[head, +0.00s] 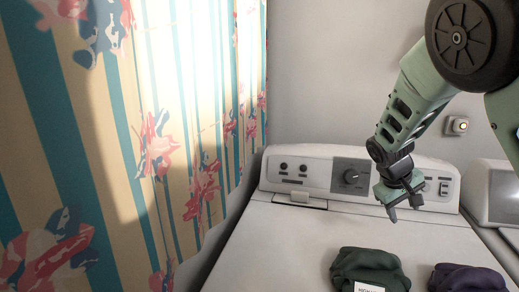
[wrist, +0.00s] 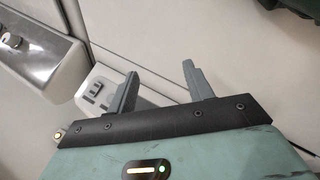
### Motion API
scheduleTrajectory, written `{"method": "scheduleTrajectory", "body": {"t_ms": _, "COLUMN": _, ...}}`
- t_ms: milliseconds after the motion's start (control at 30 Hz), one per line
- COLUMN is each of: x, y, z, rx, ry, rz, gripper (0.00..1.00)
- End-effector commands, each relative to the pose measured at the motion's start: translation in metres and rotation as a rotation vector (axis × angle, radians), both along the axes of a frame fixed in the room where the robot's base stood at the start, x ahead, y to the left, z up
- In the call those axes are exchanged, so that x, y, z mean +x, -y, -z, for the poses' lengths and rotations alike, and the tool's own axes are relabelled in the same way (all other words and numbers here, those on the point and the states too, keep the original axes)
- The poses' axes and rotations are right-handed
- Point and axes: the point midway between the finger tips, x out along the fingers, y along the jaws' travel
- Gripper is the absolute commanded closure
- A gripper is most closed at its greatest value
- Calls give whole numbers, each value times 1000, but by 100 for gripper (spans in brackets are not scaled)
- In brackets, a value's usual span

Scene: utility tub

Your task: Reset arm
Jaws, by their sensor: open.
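My gripper (head: 404,208) hangs above the back of a white washing machine (head: 290,235), in front of its control panel. Its two grey fingers point down and are apart, with nothing between them. In the wrist view my gripper (wrist: 160,90) shows both fingers spread over bare white surface. My green arm comes down from the upper right of the head view.
A dark green cloth bundle (head: 369,268) with a white label and a dark purple bundle (head: 466,278) lie on the machine's top. A striped floral curtain (head: 150,140) hangs at left. A second white appliance (head: 492,193) stands at right. The top's left part is clear.

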Motion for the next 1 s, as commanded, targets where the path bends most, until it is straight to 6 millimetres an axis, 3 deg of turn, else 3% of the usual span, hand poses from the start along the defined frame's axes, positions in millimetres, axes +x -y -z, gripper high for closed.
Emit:
{"method": "scheduleTrajectory", "body": {"t_ms": 33, "x": -25, "y": 1, "z": 3, "rx": 92, "ry": 1, "rz": 33, "gripper": 49}}
{"method": "scheduleTrajectory", "body": {"t_ms": 100, "x": -55, "y": -6, "z": 7, "rx": 197, "ry": 9, "rz": 62, "gripper": 49}}
{"method": "scheduleTrajectory", "body": {"t_ms": 300, "x": -116, "y": -28, "z": 2, "rx": 373, "ry": 46, "rz": 101, "gripper": 49}}
{"method": "scheduleTrajectory", "body": {"t_ms": 900, "x": -207, "y": -54, "z": -11, "rx": 500, "ry": 130, "rz": 125, "gripper": 49}}
{"method": "scheduleTrajectory", "body": {"t_ms": 1000, "x": -210, "y": -79, "z": -12, "rx": 509, "ry": 91, "rz": 60, "gripper": 49}}
